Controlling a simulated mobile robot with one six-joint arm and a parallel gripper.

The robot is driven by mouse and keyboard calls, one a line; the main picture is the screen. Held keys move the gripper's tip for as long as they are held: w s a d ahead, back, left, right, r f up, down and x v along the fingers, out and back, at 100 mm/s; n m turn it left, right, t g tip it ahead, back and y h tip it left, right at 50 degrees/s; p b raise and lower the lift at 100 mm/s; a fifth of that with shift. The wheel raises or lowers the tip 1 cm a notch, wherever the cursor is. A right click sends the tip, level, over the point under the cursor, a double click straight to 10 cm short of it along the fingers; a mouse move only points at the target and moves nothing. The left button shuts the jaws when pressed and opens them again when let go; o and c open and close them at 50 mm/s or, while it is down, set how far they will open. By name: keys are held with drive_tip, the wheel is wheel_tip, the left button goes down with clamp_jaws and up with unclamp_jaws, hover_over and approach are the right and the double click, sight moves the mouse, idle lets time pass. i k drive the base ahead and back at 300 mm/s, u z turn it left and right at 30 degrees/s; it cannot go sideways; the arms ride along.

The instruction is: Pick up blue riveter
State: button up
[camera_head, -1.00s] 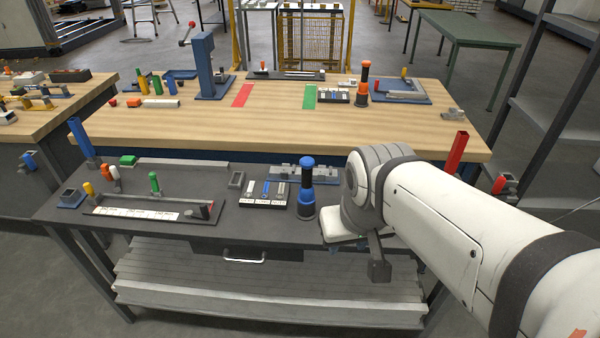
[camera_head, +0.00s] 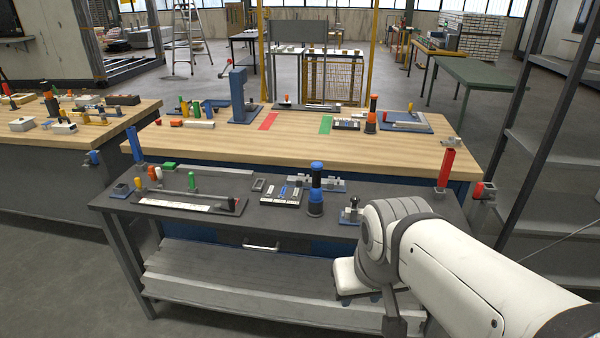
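The blue riveter (camera_head: 316,192) stands upright on the dark grey front table (camera_head: 222,224), right of its middle. It is a black cylinder with a blue top and a blue band low down. My arm comes in from the lower right, and its white and grey wrist is right of and nearer than the riveter. A dark part at my arm's end, my gripper (camera_head: 394,318), points down in front of the table. Its fingers are not clearly shown, so I cannot tell open from shut. It is apart from the riveter.
A parts tray (camera_head: 281,195) lies left of the riveter and a small black-knobbed tool (camera_head: 351,211) to its right. A grey fixture (camera_head: 331,185) is behind it. An orange riveter (camera_head: 371,115) stands on the wooden bench (camera_head: 400,155). A red post (camera_head: 446,168) rises at the right.

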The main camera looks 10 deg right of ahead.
sight(316, 190)
drive_tip(key=u, duration=0.45)
drive_tip(key=i, duration=1.55)
drive_tip(key=z, duration=0.45)
